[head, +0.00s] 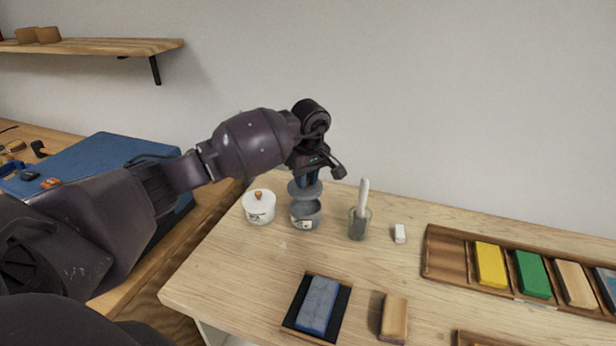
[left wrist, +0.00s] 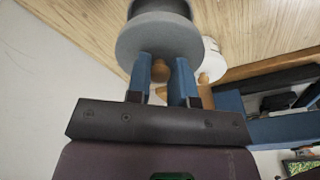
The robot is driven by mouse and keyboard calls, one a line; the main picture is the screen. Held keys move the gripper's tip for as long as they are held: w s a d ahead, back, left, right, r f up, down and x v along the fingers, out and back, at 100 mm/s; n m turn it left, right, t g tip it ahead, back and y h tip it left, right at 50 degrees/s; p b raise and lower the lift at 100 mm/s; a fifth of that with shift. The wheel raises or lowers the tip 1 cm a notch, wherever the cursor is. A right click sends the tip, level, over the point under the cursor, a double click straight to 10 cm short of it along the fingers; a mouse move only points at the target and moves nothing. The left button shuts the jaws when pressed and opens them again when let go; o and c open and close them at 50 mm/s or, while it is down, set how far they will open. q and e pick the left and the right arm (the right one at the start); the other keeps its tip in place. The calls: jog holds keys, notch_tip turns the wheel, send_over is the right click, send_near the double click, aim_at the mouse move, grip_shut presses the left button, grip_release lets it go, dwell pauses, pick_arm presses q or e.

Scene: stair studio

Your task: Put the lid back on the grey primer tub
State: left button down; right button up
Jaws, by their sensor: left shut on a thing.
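The grey primer tub (head: 306,217) stands on the pale wood table, with a label on its front. My left gripper (head: 307,179) is above it, pointing down, and shut on the wooden knob of the grey lid (head: 301,191). The lid is over the tub's mouth, with a gap showing at the front; whether it touches the rim anywhere is unclear. In the left wrist view, the knob is between the blue fingers (left wrist: 167,72) and the round lid (left wrist: 157,37) covers most of the tub (left wrist: 160,8). My right gripper is not in view.
A white tub (head: 259,211) with a knobbed lid stands close on the left. A glass with a brush (head: 358,224) and a white block (head: 400,234) are to the right. A blue block (head: 318,304), a tan block (head: 393,318) and a wooden tray (head: 443,259) are nearer or farther right.

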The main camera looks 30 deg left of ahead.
pick_arm(q)
jog(key=shift+f+b, duration=0.65)
jog(key=shift+f, duration=1.15)
jog(key=shift+f+b, duration=0.45)
jog(key=shift+f, duration=0.55)
jog(key=shift+b, duration=0.35)
